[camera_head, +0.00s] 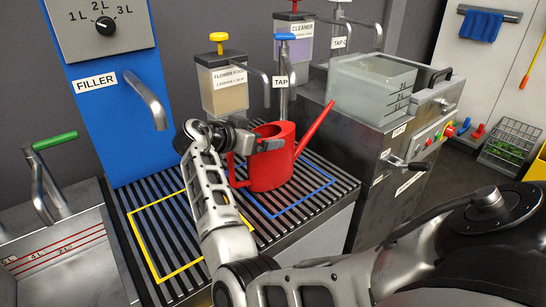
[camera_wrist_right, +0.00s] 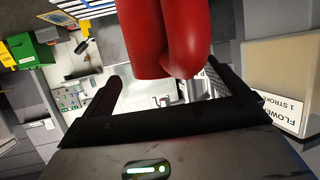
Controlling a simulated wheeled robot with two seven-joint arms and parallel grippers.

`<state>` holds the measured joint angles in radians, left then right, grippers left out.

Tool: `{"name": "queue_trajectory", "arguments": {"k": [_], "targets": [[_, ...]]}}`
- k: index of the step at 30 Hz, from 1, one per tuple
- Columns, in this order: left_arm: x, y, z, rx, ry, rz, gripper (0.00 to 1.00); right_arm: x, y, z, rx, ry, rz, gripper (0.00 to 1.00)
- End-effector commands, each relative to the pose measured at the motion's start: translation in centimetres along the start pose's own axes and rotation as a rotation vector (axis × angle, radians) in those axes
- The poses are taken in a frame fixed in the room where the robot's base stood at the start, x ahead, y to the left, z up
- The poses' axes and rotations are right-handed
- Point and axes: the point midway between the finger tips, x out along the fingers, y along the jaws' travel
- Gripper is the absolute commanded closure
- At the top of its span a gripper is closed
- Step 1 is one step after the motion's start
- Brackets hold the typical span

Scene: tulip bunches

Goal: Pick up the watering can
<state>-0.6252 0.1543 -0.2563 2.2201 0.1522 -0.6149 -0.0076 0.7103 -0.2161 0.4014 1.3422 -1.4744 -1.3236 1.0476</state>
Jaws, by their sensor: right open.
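The red watering can (camera_head: 271,172) stands upright on the slatted drain top, inside the blue outline, below the blue-handled tap; its spout points up and to the right. My right gripper (camera_head: 266,142) is at the upper left of the can, by its rim and above the handle. In the right wrist view, the red can (camera_wrist_right: 158,40) fills the top middle, in front of and between the spread fingers of my right gripper (camera_wrist_right: 162,85). The fingers are open; whether one touches the can I cannot tell. My left gripper is not in view.
The slatted top (camera_head: 335,180) also carries a yellow outline (camera_head: 165,273). The blue filler panel (camera_head: 120,130) stands at the left, the flower food dispenser (camera_head: 224,88) and tap (camera_head: 283,75) behind. A steel unit with a glass tank (camera_head: 365,90) stands close on the right.

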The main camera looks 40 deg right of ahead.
Motion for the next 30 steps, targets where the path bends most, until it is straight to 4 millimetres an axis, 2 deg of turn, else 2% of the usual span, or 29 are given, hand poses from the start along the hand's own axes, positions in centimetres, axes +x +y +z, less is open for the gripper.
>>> {"name": "queue_trajectory", "arguments": {"k": [3, 6, 12, 13, 23, 30], "targets": [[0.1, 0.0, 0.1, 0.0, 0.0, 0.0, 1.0, 2.0, 0.2, -0.1, -0.002, 0.0, 0.002, 0.03], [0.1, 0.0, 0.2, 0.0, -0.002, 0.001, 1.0, 3.0, 0.1, -0.1, -0.001, 0.0, 0.0, 0.03], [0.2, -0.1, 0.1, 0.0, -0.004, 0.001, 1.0, 3.1, 0.1, -0.1, -0.001, -0.001, -0.001, 0.03], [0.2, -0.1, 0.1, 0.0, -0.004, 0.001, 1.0, 3.1, 0.1, -0.1, -0.001, -0.001, -0.001, 0.06], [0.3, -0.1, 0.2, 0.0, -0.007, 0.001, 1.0, 3.1, 0.1, 0.0, -0.002, -0.001, -0.001, 0.98], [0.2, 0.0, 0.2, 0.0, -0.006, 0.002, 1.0, 3.0, 0.1, -0.4, 0.002, 0.005, -0.002, 1.0]]}}
